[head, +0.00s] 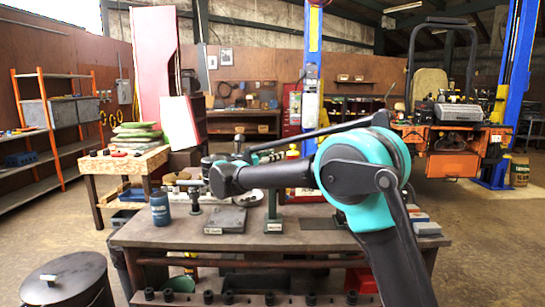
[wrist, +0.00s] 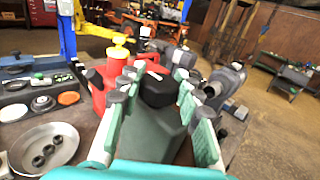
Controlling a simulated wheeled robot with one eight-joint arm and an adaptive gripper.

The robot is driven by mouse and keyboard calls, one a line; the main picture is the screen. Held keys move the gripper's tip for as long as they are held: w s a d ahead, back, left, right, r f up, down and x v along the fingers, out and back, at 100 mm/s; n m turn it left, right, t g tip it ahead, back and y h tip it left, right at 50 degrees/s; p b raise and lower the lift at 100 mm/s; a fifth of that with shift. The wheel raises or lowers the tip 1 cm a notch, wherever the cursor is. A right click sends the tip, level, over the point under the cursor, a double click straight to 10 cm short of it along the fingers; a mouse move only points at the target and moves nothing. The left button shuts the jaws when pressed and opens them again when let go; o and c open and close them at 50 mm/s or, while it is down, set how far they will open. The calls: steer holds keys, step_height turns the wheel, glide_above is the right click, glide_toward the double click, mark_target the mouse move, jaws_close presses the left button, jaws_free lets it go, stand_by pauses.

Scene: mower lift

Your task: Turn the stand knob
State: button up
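A black knob (wrist: 158,90) sits on a grey-green stand (wrist: 155,130) in the wrist view. My gripper (wrist: 157,80) is open, with its pale green fingers on either side of the knob. Gaps show between the knob and both fingers; I cannot tell how far the fingertips reach past it in depth. In the head view, my dark and teal arm crosses above the workbench (head: 330,240). A dark green post (head: 272,205) with a labelled base stands on the bench there; I cannot tell if it belongs to the same stand.
In the wrist view, a red can (wrist: 100,90) with a yellow top stands close to the left finger, and a metal dish (wrist: 45,150) holds several dark rings. Grey machine parts (wrist: 225,85) lie right. A blue bottle (head: 160,208) stands at the bench's left.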

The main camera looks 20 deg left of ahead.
steer(key=o, duration=0.5)
steer(key=shift+c, duration=0.2)
steer(key=shift+s, duration=0.1)
steer(key=v, duration=1.1)
steer(key=shift+s+a, duration=0.3)
